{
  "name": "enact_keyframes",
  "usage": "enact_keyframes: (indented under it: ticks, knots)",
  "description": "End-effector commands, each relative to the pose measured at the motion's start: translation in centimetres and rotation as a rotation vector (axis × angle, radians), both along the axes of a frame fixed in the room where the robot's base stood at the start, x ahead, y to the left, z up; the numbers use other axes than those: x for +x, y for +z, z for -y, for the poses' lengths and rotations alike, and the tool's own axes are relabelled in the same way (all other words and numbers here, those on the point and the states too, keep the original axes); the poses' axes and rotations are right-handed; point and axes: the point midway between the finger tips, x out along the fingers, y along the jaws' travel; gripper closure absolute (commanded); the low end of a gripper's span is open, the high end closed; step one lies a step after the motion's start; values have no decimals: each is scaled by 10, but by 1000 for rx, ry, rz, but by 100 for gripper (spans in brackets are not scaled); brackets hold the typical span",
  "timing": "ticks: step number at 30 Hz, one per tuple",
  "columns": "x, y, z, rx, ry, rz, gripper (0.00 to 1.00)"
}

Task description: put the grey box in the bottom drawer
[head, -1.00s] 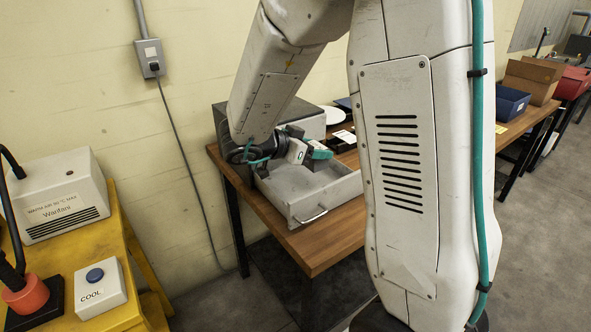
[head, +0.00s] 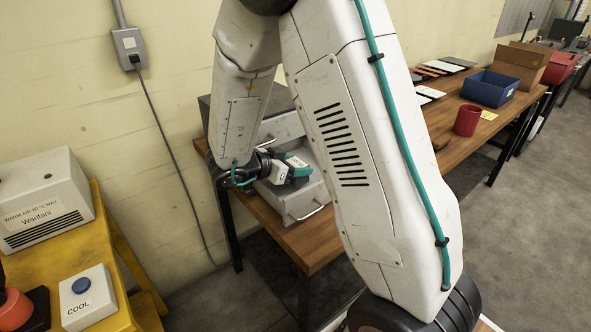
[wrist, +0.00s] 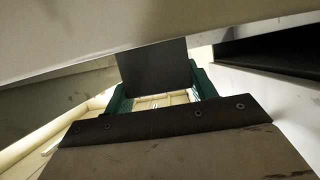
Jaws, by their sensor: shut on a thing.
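My gripper (head: 298,168), with teal fingers, is over the open drawer (head: 308,200) of the grey cabinet (head: 276,96) on the wooden bench. The drawer is pulled out, with a metal handle on its front. In the wrist view a dark grey flat-faced thing, which looks like the grey box (wrist: 155,65), sits between the teal fingers (wrist: 203,82), and my gripper is shut on it. My arm hides part of the cabinet, so I cannot tell which drawer level is open.
A red mug (head: 467,120), a blue bin (head: 489,88) and a cardboard box (head: 522,65) stand on the bench at right. A yellow stand at left holds the warm-air unit (head: 45,205) and a COOL button box (head: 88,296). Grey floor at right is clear.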

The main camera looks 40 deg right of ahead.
Motion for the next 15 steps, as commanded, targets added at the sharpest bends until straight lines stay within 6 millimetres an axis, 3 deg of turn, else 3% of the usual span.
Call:
enact_keyframes:
  ticks: [4,15]
  knots:
    - [4,-19,-7,1,11,-2,77]
    - [5,-24,-8,1,12,-2,77]
